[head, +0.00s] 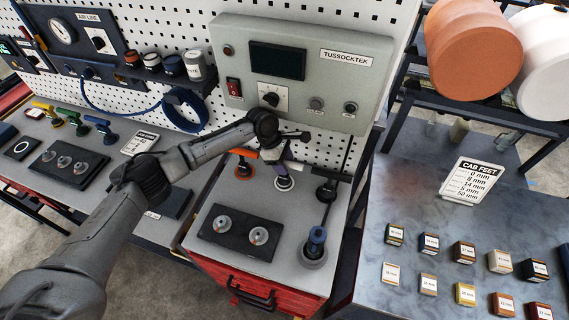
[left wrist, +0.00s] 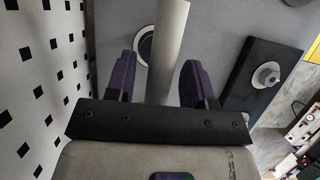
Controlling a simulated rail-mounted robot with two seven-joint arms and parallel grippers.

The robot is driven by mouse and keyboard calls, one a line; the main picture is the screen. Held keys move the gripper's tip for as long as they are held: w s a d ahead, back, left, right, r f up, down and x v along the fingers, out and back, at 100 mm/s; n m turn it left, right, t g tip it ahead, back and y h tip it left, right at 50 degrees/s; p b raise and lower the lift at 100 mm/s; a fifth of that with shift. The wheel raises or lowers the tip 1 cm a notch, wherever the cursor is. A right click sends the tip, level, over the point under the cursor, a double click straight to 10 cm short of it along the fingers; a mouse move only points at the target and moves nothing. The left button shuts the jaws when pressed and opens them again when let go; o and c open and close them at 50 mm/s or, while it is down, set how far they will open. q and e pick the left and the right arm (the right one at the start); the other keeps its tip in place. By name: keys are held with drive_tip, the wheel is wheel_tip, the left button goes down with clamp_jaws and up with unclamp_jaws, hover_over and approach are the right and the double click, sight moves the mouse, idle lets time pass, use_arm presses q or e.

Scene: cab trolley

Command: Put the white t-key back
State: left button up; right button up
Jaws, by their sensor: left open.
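The white t-key (head: 284,183) stands on the grey trolley top in the head view, mostly hidden by my left gripper (head: 285,165). In the left wrist view its pale bar (left wrist: 168,45) runs between the two purple fingers of my left gripper (left wrist: 160,82). The fingers are open, one on each side of the bar, with a gap visible on both sides. A dark-and-white ring (left wrist: 145,47) lies on the surface by the left finger. My right gripper is not in view.
An orange t-key (head: 244,166) and a black one (head: 326,190) stand on either side. A dark plate with two knobs (head: 240,232) and a blue-topped tool (head: 316,243) are nearer. The control box (head: 302,70) and pegboard rise behind.

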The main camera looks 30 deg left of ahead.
sight(247, 151)
use_arm(q)
drive_tip(key=v, duration=0.3)
drive_tip(key=shift+a+f, duration=0.2)
drive_tip(key=shift+a, duration=0.05)
drive_tip(key=s+a, duration=0.1)
drive_tip(key=a, duration=0.2)
drive_tip(key=s+a, duration=0.1)
drive_tip(key=a, duration=0.3)
drive_tip(key=s+a, duration=0.1)
drive_tip(key=a, duration=0.3)
